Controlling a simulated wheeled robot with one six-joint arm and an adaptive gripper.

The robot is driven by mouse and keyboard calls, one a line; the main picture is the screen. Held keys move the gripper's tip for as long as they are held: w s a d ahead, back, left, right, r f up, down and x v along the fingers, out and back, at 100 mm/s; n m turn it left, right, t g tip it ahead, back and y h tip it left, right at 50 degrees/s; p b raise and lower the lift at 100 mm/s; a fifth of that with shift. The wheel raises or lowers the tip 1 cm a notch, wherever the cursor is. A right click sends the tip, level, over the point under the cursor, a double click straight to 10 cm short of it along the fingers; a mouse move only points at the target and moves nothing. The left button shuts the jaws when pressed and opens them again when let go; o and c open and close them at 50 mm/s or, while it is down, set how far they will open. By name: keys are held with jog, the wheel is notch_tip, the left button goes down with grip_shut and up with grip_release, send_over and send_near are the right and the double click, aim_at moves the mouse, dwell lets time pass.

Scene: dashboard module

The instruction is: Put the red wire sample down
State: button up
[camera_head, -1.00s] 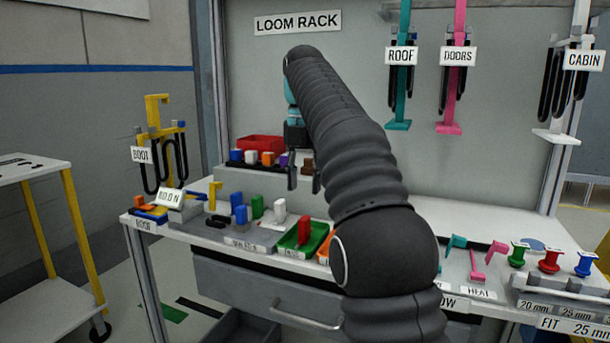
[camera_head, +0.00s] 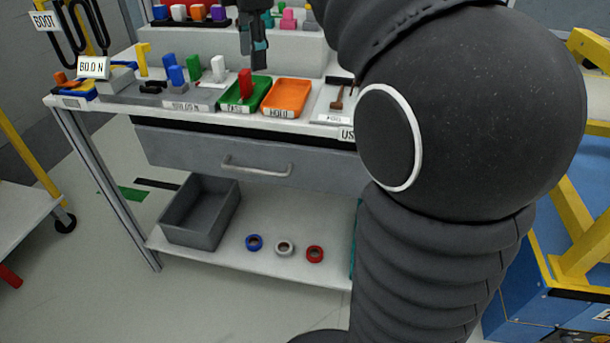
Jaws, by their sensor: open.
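A red block-shaped piece (camera_head: 245,84), which looks like the red wire sample, stands upright in the green tray (camera_head: 262,97) on the workbench. My gripper (camera_head: 253,57) hangs fingers down at the top of the head view, just above and behind the red piece in the picture. Its two dark fingers are apart, with nothing seen between them. A small gap shows between the fingertips and the red piece. The upper part of my gripper is cut off by the frame's top edge.
An orange tray (camera_head: 305,98) sits right of the green tray. Blue (camera_head: 177,75), green (camera_head: 194,68) and white (camera_head: 218,69) pieces stand to the left. Below are a drawer handle (camera_head: 257,167), a grey bin (camera_head: 170,212) and tape rolls (camera_head: 285,247). My arm hides the right side.

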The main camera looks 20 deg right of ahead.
jog(key=s+f+m+t, duration=0.3)
jog(key=s+f+m, duration=1.5)
jog(key=s+f, duration=0.3)
jog(key=shift+s+f+m+t, duration=0.15)
jog(key=shift+f+m+t, duration=0.05)
jog(key=shift+m+t, duration=0.1)
